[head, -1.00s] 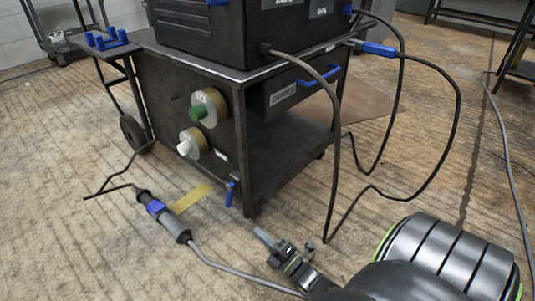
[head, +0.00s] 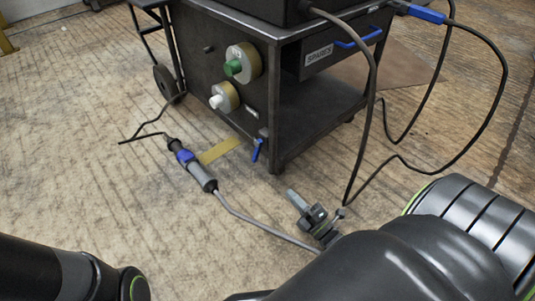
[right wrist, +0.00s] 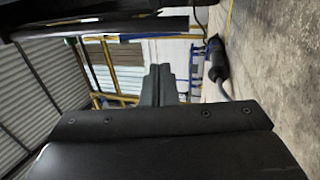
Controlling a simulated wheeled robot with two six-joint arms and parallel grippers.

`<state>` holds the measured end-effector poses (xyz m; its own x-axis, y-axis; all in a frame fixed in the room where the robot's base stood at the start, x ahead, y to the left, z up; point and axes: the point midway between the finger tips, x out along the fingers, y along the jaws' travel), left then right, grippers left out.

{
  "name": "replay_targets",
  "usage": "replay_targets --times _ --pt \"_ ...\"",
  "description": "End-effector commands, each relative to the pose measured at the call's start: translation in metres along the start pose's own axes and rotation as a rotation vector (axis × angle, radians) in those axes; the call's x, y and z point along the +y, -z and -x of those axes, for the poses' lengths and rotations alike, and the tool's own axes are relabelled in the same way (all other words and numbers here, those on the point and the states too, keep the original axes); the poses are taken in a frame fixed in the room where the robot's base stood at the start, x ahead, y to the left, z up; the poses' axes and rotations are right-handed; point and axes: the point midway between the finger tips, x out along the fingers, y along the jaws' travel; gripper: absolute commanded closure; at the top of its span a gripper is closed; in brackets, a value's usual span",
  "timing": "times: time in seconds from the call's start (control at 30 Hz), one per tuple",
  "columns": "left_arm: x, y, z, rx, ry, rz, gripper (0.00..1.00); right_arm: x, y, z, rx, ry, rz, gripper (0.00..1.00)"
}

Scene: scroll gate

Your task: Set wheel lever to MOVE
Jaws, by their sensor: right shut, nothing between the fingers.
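The black cart (head: 285,100) stands at the upper middle of the head view. A small blue lever (head: 257,150) hangs at the lower front corner of its side panel, below a small white label (head: 252,112); I cannot read a setting there. My right gripper (head: 292,195) is shut and empty, in front of the cart, right of and below the lever in the picture and apart from it. Its closed fingers (right wrist: 159,85) also show in the right wrist view, where I cannot make out the lever. My left arm shows at the lower left, but its gripper is out of view.
A grey and blue cable connector (head: 190,165) lies on the floor, and its cable runs under my right arm. A yellow floor mark (head: 220,150) is beside it. Dark cables hang from the cart's right side. Green (head: 233,68) and white (head: 216,101) knobs stick out of the panel.

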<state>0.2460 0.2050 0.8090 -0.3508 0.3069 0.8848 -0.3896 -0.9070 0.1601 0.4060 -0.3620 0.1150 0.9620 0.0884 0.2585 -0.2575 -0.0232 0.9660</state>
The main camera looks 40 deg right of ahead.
Motion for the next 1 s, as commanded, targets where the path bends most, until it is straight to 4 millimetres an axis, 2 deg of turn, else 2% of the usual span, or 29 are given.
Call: replay_targets --times 0.2,0.33,0.77,1.0 --pt "-0.001 0.0 0.004 -0.008 -0.006 -0.007 0.27 -0.002 0.0 -0.003 0.0 -0.001 0.0 1.0" --pt "-0.002 0.002 0.009 -0.011 -0.007 -0.008 0.27 -0.002 0.0 -0.015 0.001 -0.005 0.0 1.0" --pt "-0.009 0.021 0.044 -0.004 0.008 0.006 0.27 -0.005 0.001 -0.104 0.002 -0.006 0.0 1.0" --pt "-0.011 0.03 0.059 0.002 0.008 0.01 0.27 -0.004 0.0 -0.131 0.001 -0.003 0.0 1.0"
